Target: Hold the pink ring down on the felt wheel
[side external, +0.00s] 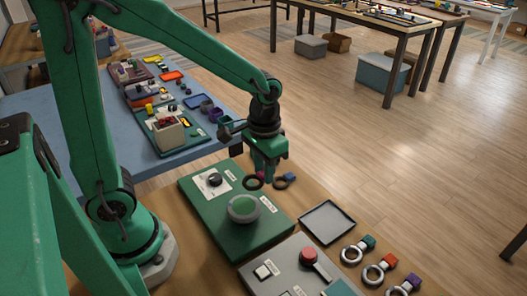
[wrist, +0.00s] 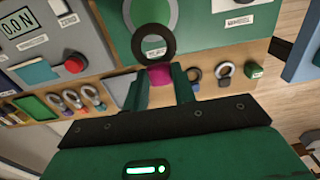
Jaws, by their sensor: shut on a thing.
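My gripper (side external: 266,162) is shut on the pink block of a dark ring. In the wrist view the fingers (wrist: 160,84) close on the pink block (wrist: 159,76), and the dark ring (wrist: 154,53) sticks out ahead of them. The side view shows the ring (side external: 253,184) in the air beyond the felt wheel (side external: 243,208), apart from it. The wheel is a green disc with a grey rim, set on a green board (side external: 205,212). In the wrist view the wheel's rim (wrist: 173,22) is only partly visible, beyond the ring.
Another dark ring (side external: 281,184) with a blue block lies near the board. An empty tray (side external: 327,222) stands to the right. Several grey rings with coloured blocks (side external: 373,273) lie at lower right. A grey panel with a red button (side external: 308,256) is in front. The board has a dark knob (side external: 214,179).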

